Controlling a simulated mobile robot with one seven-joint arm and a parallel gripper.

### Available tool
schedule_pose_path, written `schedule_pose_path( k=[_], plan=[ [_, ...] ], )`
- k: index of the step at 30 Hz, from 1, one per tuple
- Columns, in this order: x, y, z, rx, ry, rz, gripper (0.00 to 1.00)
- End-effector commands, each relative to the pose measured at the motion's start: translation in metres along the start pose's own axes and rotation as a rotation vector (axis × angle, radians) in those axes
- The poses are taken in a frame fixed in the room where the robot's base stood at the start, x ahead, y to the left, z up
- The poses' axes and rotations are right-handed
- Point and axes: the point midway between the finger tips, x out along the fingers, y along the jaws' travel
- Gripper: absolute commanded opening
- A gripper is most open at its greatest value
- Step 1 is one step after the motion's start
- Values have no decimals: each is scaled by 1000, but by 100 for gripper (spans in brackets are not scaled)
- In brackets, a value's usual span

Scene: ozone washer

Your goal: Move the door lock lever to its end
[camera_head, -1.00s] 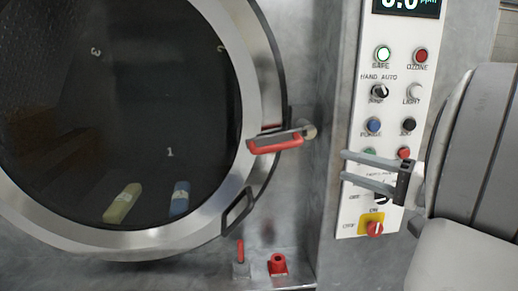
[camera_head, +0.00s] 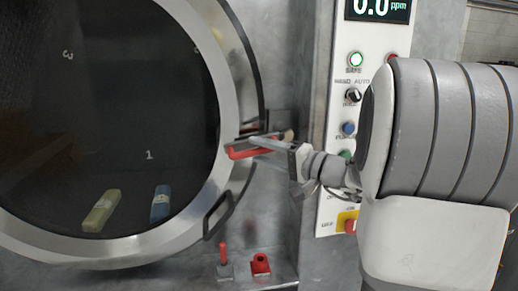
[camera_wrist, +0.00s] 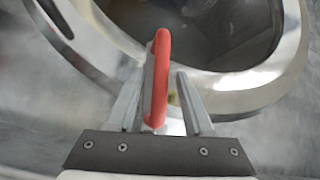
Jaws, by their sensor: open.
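The door lock lever (camera_head: 240,151) has a red grip and a metal arm, and sits at the right edge of the round door, lying nearly level in the head view. In the wrist view the red lever (camera_wrist: 161,75) stands between the two fingers of my gripper (camera_wrist: 156,98). My gripper (camera_head: 253,141) is at the lever in the head view, and its fingers are open, one on each side of it. There is a gap on the right side in the wrist view; whether the left finger touches the lever I cannot tell.
The round washer door (camera_head: 228,95) has a dark window and a lower handle (camera_head: 216,215). A control panel (camera_head: 335,110) stands to the right, partly behind my arm. A red-handled lever (camera_head: 223,256) and a red fitting (camera_head: 260,265) are on the ledge below.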

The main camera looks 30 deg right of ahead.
Motion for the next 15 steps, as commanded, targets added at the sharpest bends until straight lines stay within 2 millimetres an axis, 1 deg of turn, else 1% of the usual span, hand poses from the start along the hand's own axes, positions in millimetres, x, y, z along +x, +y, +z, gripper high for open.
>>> schedule_pose_path(
  k=[3,10,11,15],
  plan=[
    [5,0,0,0,0,1,52],
    [6,0,0,0,0,1,52],
    [6,0,0,0,0,1,50],
    [6,0,0,0,0,1,25]
  ],
)
